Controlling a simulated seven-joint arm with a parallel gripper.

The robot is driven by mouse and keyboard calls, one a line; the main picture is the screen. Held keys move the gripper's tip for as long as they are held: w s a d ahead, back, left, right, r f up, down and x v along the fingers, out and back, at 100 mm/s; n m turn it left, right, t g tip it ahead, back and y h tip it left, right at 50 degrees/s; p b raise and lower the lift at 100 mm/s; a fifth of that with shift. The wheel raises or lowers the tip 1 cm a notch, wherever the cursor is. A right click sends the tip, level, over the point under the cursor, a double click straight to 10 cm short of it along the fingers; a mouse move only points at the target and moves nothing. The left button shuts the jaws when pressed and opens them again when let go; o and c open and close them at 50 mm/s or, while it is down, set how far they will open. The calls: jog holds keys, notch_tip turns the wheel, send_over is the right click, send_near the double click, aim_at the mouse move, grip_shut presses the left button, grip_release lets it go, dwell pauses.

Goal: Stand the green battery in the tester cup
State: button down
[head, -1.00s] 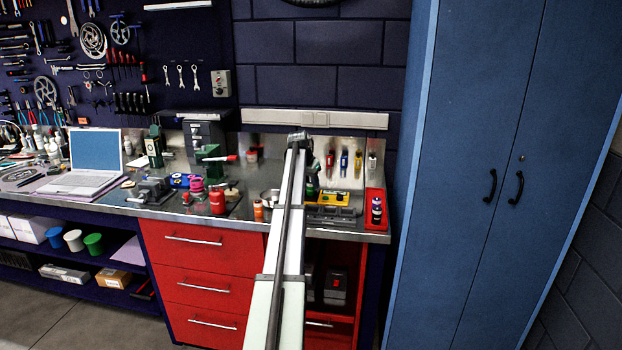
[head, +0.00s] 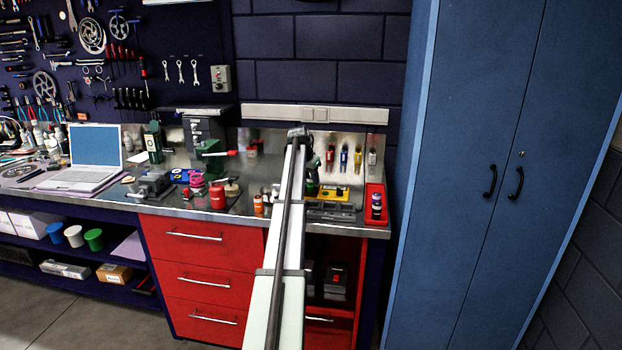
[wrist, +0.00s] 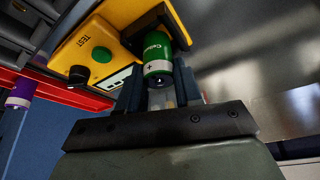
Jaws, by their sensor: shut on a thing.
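The green battery (wrist: 157,58) is held between the fingers of my gripper (wrist: 160,92) in the wrist view, with its plus-marked end facing the camera. Its other end is at the black tester cup (wrist: 141,27) on the yellow tester (wrist: 73,43). I cannot tell how deep it sits in the cup. The tester shows a TEST label, a green button and a dark knob. In the head view the tester (head: 340,194) stands on the bench right of my arm. My arm hides most of the gripper there.
A red tray (head: 375,209) holding a purple battery (head: 376,199) is right of the tester. A grey slotted rack (head: 330,210) lies in front of it. Small orange cells (head: 258,204) and a red can (head: 217,196) stand left of my arm.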

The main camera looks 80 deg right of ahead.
jog(key=shift+f, duration=0.6)
dwell(0.5)
jog(key=c, duration=1)
grip_release()
jog(key=shift+c, duration=0.2)
jog(key=v, duration=1.1)
